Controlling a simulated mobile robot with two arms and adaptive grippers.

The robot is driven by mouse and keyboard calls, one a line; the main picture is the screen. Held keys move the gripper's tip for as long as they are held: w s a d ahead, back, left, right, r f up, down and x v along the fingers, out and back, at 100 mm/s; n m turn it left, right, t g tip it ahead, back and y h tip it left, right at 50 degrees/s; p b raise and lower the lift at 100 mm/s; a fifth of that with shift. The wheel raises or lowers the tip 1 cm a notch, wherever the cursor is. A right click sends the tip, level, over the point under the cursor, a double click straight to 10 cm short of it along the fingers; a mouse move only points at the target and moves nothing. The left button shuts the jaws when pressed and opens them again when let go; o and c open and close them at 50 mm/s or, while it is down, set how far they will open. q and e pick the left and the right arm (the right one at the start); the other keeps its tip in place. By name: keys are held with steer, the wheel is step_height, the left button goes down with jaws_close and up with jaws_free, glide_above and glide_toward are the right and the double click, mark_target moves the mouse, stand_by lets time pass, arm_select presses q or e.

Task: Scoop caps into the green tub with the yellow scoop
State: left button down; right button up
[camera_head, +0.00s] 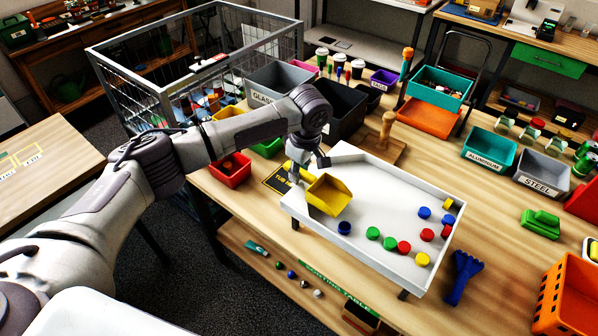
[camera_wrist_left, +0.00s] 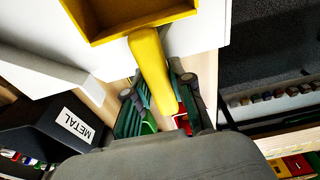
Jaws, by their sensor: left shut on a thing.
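My left gripper (camera_head: 299,170) is shut on the handle of the yellow scoop (camera_head: 328,196). The left wrist view shows the handle (camera_wrist_left: 150,72) between the fingers (camera_wrist_left: 155,108). The scoop is over the near left part of a white tray (camera_head: 352,164); I cannot tell whether it touches the tray. No caps show in the visible part of the scoop. Several loose caps lie in the tray, among them a blue cap (camera_head: 344,228), a green cap (camera_head: 373,233), a red cap (camera_head: 404,247) and a yellow cap (camera_head: 422,259). A green tub (camera_head: 268,149) is partly hidden behind my left arm.
A red bin (camera_head: 231,170) stands left of the tray. A dark bin (camera_head: 340,107), its METAL label showing in the wrist view (camera_wrist_left: 73,124), stands behind it. A blue hand-shaped tool (camera_head: 463,275) lies right of the tray. A wire cage (camera_head: 135,92) stands at the back left.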

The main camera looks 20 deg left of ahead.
arm_select(q)
steer(key=shift+s+f, duration=0.15)
steer(key=shift+f, duration=0.35)
arm_select(e)
steer(key=shift+a+f, duration=0.1)
steer(key=shift+a, duration=0.3)
arm_select(q)
steer(key=shift+d, duration=0.1)
steer(key=shift+s+d+p, duration=0.2)
steer(key=shift+d+p, duration=0.15)
steer(key=shift+p, duration=0.05)
steer(key=shift+w+a+r+h+p, duration=0.1)
steer(key=shift+a+r+h+p, duration=0.15)
steer(key=shift+p, duration=0.2)
steer(key=shift+w+a+r+g+h+p, duration=0.15)
steer(key=shift+w+g+h+p, duration=0.2)
steer(key=shift+h+p, duration=0.4)
steer(key=shift+a+r+g+h+p, duration=0.1)
steer(key=shift+a+g+h+p, duration=0.15)
steer(key=shift+g+h+p, duration=0.25)
steer(key=shift+w+a+h, duration=0.1)
steer(key=shift+a+h, duration=0.05)
steer(key=shift+h, duration=0.35)
arm_select(e)
steer(key=r, duration=0.4)
steer(key=shift+w+d, duration=0.15)
steer(key=shift+d, duration=0.15)
